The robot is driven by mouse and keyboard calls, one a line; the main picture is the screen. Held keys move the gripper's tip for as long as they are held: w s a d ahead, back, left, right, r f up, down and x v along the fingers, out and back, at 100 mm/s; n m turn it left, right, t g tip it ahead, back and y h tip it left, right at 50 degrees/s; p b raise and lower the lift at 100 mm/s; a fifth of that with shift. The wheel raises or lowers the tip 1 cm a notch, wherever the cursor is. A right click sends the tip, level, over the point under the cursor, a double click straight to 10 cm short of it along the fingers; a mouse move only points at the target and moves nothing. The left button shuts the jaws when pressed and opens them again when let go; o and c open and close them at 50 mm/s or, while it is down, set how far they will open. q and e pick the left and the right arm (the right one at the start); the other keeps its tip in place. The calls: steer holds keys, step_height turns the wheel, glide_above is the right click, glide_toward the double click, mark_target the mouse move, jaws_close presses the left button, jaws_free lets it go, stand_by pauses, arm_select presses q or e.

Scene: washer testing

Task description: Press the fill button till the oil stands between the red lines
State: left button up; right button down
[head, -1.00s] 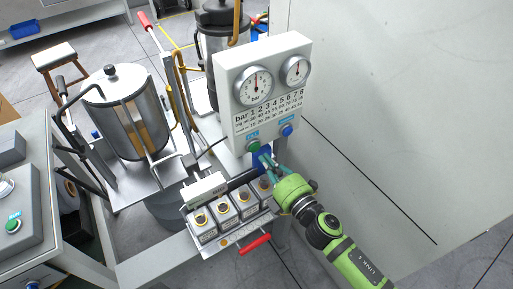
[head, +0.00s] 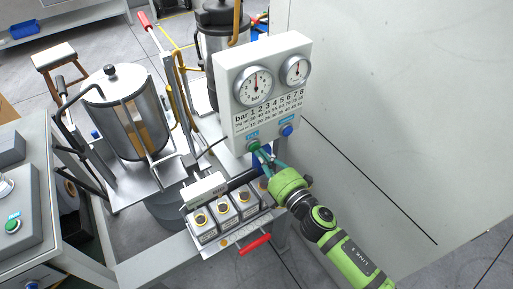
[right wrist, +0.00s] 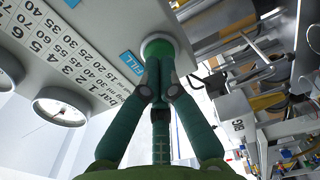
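The green fill button (head: 253,146) sits low on the grey gauge panel (head: 222,85), left of a blue button (head: 287,130). In the right wrist view the green button (right wrist: 160,45) is beside a blue FILL label (right wrist: 131,63). My right gripper (head: 259,151) is at the green button; its fingertips (right wrist: 158,88) are together with nothing between them. They overlap the button's edge; I cannot tell whether it is pressed in. My left gripper is not in view.
Two dial gauges (head: 253,86) (head: 296,69) are on the panel. Below it stand several small grey boxes with round tops (head: 225,210) and a red handle (head: 255,245). A dark canister (head: 215,45) stands behind. The right side is a bare pale wall (head: 410,110).

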steer(key=shift+w+a, duration=0.4)
steer(key=shift+w, duration=0.2)
steer(key=v, duration=0.7)
stand_by(0.4)
steer(key=v, duration=0.6)
stand_by(0.4)
stand_by(3.1)
